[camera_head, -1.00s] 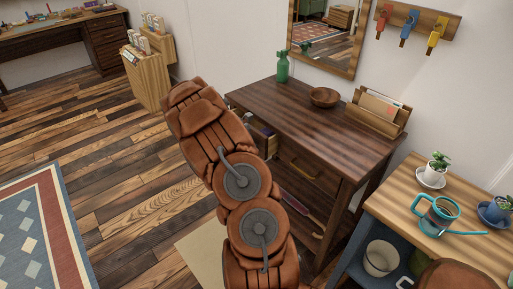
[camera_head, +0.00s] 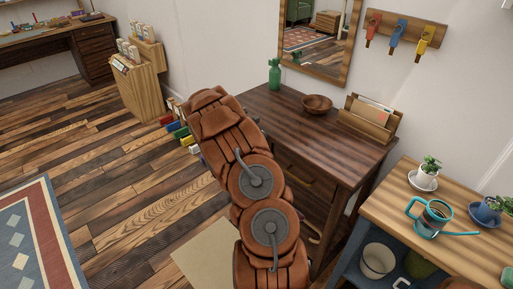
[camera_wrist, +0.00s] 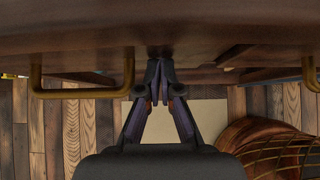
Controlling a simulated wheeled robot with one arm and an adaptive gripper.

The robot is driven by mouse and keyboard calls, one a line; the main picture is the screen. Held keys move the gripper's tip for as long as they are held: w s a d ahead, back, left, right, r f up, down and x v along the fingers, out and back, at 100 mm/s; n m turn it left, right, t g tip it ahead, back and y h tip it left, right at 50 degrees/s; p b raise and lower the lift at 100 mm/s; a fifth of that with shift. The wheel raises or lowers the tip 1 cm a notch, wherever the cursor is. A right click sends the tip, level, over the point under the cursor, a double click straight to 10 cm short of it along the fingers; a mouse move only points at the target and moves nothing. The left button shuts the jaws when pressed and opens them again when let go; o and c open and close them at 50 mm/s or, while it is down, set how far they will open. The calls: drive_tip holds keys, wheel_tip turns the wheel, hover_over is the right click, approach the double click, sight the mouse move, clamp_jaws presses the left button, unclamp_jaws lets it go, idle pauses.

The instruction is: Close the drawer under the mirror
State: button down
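The dark wooden console table (camera_head: 325,130) stands against the wall below the mirror (camera_head: 317,38). A drawer front with a brass handle (camera_head: 299,172) shows at its right. My arm hides the table's left front in the head view, so I cannot tell how far the left drawer stands out. In the wrist view, dark wood fills the top, with one brass handle (camera_wrist: 80,93) at left and another (camera_wrist: 311,72) at the right edge. My gripper (camera_wrist: 160,66) is between them, its fingertips together at the wood and apart from both handles. Contact is unclear.
A light wooden side table (camera_head: 455,245) with pots is at right. Coloured blocks (camera_head: 180,131) lie on the floor behind my arm. Floor is free at left.

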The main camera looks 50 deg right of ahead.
drive_tip(key=shift+s+d+r, duration=0.2)
drive_tip(key=shift+d, duration=0.05)
drive_tip(key=w+a+r, duration=0.2)
drive_tip(key=a+r, duration=0.4)
drive_tip(key=a, duration=0.5)
drive_tip(key=shift+w+a+r+b, duration=0.25)
drive_tip(key=shift+r+b, duration=0.1)
drive_tip(key=shift+b, duration=0.1)
drive_tip(key=shift+r, duration=0.1)
